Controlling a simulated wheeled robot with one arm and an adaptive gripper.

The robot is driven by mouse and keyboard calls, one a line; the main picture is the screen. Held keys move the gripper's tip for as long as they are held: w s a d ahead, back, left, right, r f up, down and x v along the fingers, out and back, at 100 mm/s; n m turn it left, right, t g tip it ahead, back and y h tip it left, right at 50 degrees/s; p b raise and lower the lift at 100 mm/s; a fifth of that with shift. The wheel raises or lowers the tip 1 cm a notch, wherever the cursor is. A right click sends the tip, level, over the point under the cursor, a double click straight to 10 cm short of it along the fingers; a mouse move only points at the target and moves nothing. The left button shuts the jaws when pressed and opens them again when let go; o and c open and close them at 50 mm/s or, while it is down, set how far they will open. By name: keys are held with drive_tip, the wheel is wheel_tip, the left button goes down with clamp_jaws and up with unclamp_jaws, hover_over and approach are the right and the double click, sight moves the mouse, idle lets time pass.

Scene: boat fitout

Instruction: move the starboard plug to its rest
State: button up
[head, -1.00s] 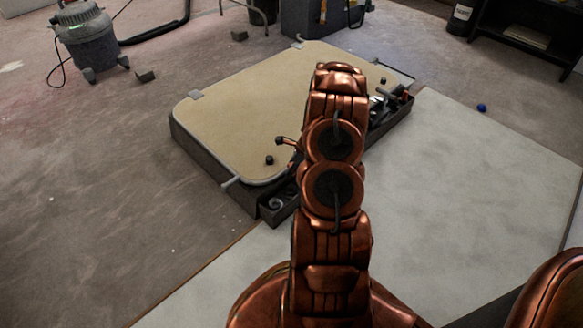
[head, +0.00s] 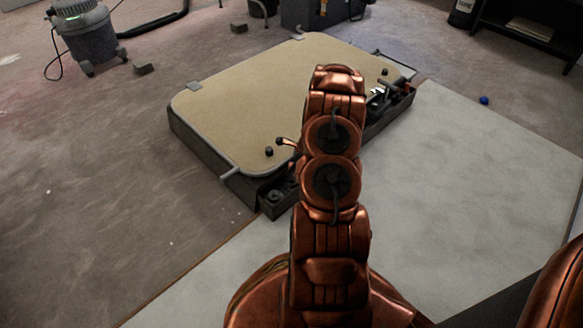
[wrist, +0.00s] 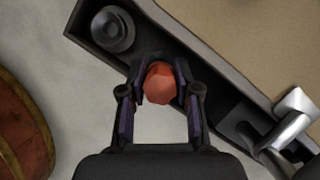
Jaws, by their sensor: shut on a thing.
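In the wrist view my gripper (wrist: 160,85) is shut on a red, faceted piece (wrist: 161,83), which looks like the plug. It sits between the fingertips, over or beside the inner edge of a dark tray (wrist: 85,17); I cannot tell its height. A dark round stepped fitting (wrist: 112,31) lies in the tray's end compartment, up and left of the fingertips. In the head view the tray (head: 270,212) runs along the near side of a tan panel (head: 240,110). My arm hides the gripper's jaws and the held piece there. I cannot tell which spot is the rest.
A bright metal lever (wrist: 288,130) stands at the tray, right of my gripper. Black knobs (head: 269,152) sit on the panel. Dark and metal parts (head: 385,95) crowd the tray's far end. Pale floor lies open at right, with a blue ball (head: 484,100). A vacuum (head: 85,35) stands back left.

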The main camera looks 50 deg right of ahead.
drive_tip(key=shift+f, duration=0.5)
drive_tip(key=shift+f, duration=1.1)
drive_tip(key=shift+f+b, duration=0.3)
drive_tip(key=shift+f, duration=0.6)
drive_tip(key=o, duration=1.1)
drive_tip(key=shift+o, duration=0.2)
drive_tip(key=shift+r, duration=0.1)
drive_tip(key=v, duration=1.1)
drive_tip(key=shift+r, duration=0.4)
drive_tip(key=shift+s+d, duration=0.1)
drive_tip(key=shift+r, duration=0.1)
